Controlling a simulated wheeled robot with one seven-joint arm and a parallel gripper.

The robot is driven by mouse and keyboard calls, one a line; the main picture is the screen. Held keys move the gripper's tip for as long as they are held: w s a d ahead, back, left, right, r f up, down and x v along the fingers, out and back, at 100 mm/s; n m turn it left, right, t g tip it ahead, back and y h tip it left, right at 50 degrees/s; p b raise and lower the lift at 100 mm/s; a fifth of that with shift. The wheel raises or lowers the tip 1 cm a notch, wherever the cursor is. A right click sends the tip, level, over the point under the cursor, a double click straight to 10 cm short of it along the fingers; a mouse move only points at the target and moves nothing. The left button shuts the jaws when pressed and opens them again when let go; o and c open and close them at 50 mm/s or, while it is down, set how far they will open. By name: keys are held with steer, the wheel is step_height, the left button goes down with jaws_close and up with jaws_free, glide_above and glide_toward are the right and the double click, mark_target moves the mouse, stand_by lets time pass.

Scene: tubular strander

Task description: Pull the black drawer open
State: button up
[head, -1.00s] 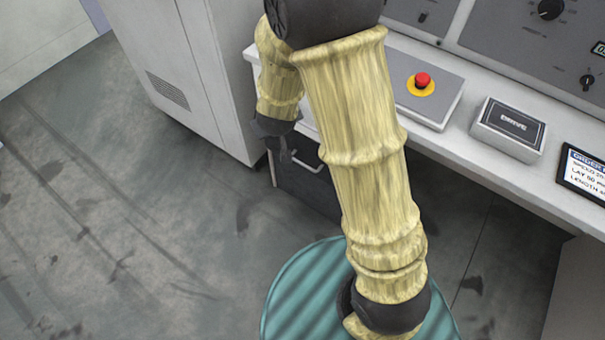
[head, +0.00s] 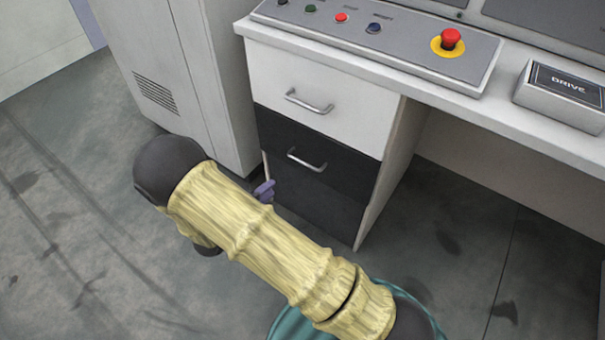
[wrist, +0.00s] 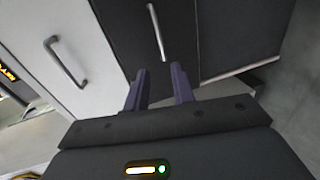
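The black drawer (head: 345,167) is in the desk pedestal under a white drawer and looks shut. Its silver bar handle (head: 307,161) is bare, with nothing gripping it. In the wrist view the black drawer's handle (wrist: 157,33) lies beyond my fingertips, roughly in line with the gap between them. My gripper (wrist: 160,80) is open and empty, its two purple fingers apart. In the head view one purple finger (head: 264,190) shows below and left of the handle; my arm hides the rest of the gripper.
The white drawer (head: 320,90) has its own similar handle (wrist: 66,62). A dark panel (head: 315,210) is below the black drawer. A grey cabinet (head: 205,80) stands close on the left. A red stop button (head: 451,39) sits on the desktop console. Floor to the left is clear.

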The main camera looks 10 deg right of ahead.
mark_target(302, 163)
steer(key=shift+s+f, duration=0.1)
steer(key=shift+s, duration=0.05)
steer(key=b+x, duration=0.2)
steer(key=x, duration=0.3)
steer(key=b+x, duration=0.2)
steer(key=x, duration=0.4)
steer(key=b+x, duration=0.2)
steer(key=x, duration=0.4)
steer(key=shift+w+d+r, duration=0.2)
steer(key=shift+w, duration=0.05)
steer(key=shift+c, duration=0.5)
jaws_close()
